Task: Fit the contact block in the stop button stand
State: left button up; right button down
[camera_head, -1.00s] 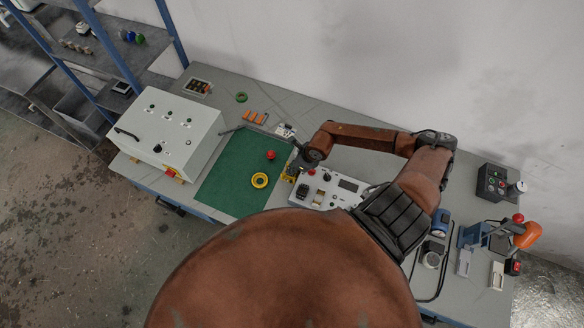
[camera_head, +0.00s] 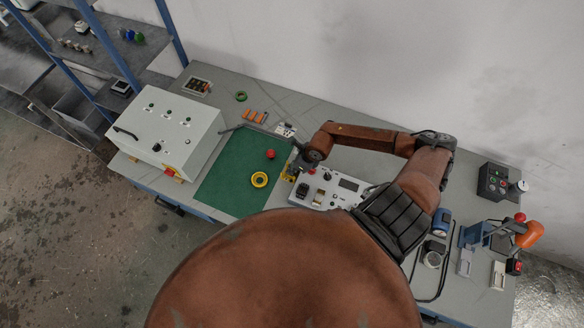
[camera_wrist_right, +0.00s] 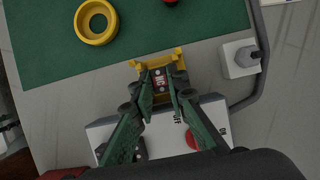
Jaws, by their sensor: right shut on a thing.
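My right gripper (camera_head: 294,170) is over the right edge of the green mat, beside the white control panel. In the right wrist view its two fingers (camera_wrist_right: 161,95) are shut on a small dark contact block (camera_wrist_right: 160,79) with a red label marked NC. A yellow stand (camera_wrist_right: 178,56) surrounds the far end of the block; it also shows in the head view (camera_head: 289,171). I cannot tell whether the block is seated in the stand or just above it. A yellow ring (camera_head: 260,180) and a red button (camera_head: 271,154) lie on the mat. My left gripper is not in view.
The white control panel (camera_head: 325,188) with switches and a red button lies under and beside the gripper. A small white box (camera_wrist_right: 240,58) stands close by. A large grey enclosure (camera_head: 170,130) is left of the green mat (camera_head: 232,180), which is mostly clear.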

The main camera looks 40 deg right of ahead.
jog(key=shift+f+b, duration=0.5)
jog(key=shift+f, duration=0.25)
jog(key=c, duration=1.8)
grip_release()
jog(key=v, duration=1.2)
